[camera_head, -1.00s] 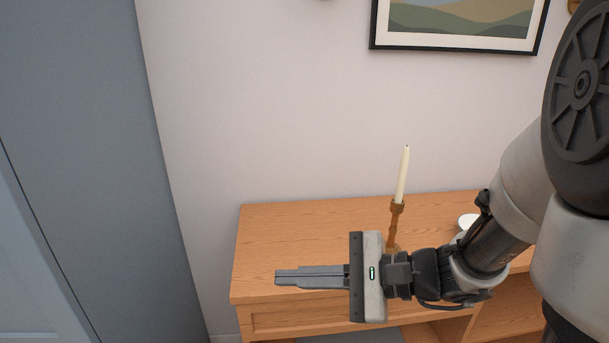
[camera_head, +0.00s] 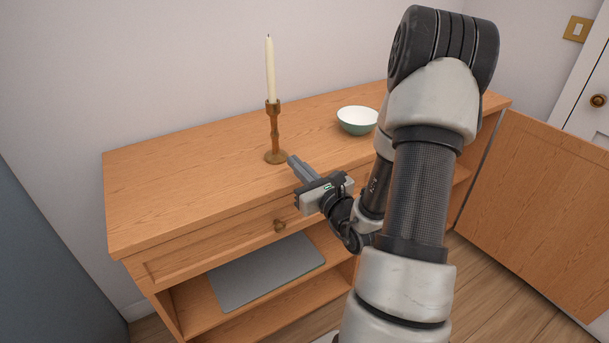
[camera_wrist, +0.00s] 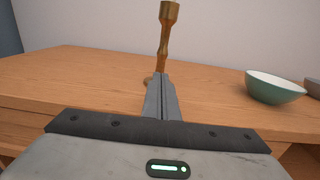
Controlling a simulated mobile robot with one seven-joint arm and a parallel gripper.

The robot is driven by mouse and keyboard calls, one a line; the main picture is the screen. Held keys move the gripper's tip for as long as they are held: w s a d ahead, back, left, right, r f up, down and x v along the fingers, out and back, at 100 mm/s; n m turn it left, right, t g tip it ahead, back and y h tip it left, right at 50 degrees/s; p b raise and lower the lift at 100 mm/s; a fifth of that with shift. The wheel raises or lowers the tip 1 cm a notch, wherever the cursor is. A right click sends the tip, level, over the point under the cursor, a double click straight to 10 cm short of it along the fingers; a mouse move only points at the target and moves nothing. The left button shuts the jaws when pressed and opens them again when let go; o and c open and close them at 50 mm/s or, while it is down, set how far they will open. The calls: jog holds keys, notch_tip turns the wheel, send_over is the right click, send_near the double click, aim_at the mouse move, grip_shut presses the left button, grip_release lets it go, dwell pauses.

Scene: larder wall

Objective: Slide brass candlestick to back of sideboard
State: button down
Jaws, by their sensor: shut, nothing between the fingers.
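The brass candlestick (camera_head: 274,134) stands upright on the wooden sideboard (camera_head: 170,180), with a white candle (camera_head: 270,68) in it. Bare top shows between it and the wall behind. My gripper (camera_head: 292,159) is shut and empty, its fingertips just in front and to the right of the candlestick's base. In the wrist view, the candlestick (camera_wrist: 165,38) rises straight beyond the fingertips (camera_wrist: 160,78), which hide part of its base. I cannot tell whether the fingertips touch it.
A green and white bowl (camera_head: 357,120) stands on the top to the right of the candlestick. The top left of it is clear. Below are a drawer with a round knob (camera_head: 279,226) and a shelf with a grey mat (camera_head: 268,270). A wooden panel (camera_head: 540,210) stands at the right.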

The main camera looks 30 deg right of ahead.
aim_at(277, 144)
jog(key=w, duration=0.7)
jog(key=shift+w+a, duration=0.2)
jog(key=shift+w, duration=0.05)
jog(key=shift+d, duration=0.15)
